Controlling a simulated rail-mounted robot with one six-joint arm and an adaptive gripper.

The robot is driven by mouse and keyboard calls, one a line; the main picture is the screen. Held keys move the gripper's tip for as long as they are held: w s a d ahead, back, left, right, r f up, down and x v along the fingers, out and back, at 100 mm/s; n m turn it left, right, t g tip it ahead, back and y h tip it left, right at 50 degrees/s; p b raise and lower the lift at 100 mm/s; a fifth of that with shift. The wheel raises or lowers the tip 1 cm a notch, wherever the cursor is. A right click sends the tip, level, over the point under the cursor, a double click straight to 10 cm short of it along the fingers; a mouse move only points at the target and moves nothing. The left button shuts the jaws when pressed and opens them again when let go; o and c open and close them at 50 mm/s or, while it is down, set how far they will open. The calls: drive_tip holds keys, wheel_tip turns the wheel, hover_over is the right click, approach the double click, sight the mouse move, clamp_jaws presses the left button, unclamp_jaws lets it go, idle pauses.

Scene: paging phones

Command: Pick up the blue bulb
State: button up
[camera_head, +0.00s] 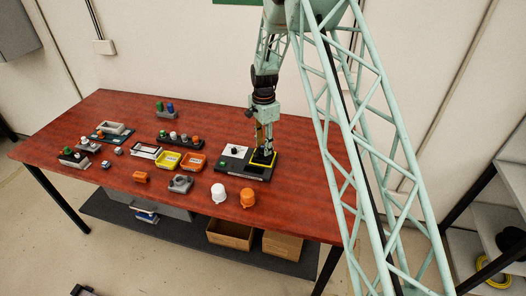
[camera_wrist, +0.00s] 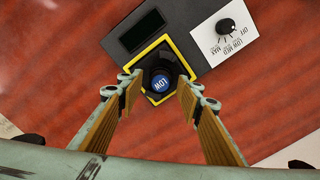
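My gripper (camera_wrist: 159,92) points down over a dark control box (camera_wrist: 115,62) with its fingers apart. It also shows in the head view (camera_head: 263,152) at the right part of the table. Another blue piece, bulb-like (camera_head: 170,107), stands beside a green one (camera_head: 160,106) in a grey holder at the back.
The box has a white panel with a black knob (camera_wrist: 226,26) beside the yellow square. White (camera_head: 218,194) and orange (camera_head: 247,198) pieces stand near the front edge. The table's right end is mostly clear.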

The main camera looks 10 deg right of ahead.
drive_tip(key=shift+c, duration=0.5)
drive_tip(key=c, duration=0.7)
drive_tip(key=shift+r, duration=0.1)
drive_tip(key=shift+c, duration=0.2)
drive_tip(key=shift+r, duration=1.7)
drive_tip(key=s+a+r+b, duration=0.1)
drive_tip(key=s+b, duration=0.1)
drive_tip(key=s, duration=1.4)
drive_tip(key=shift+r, duration=0.2)
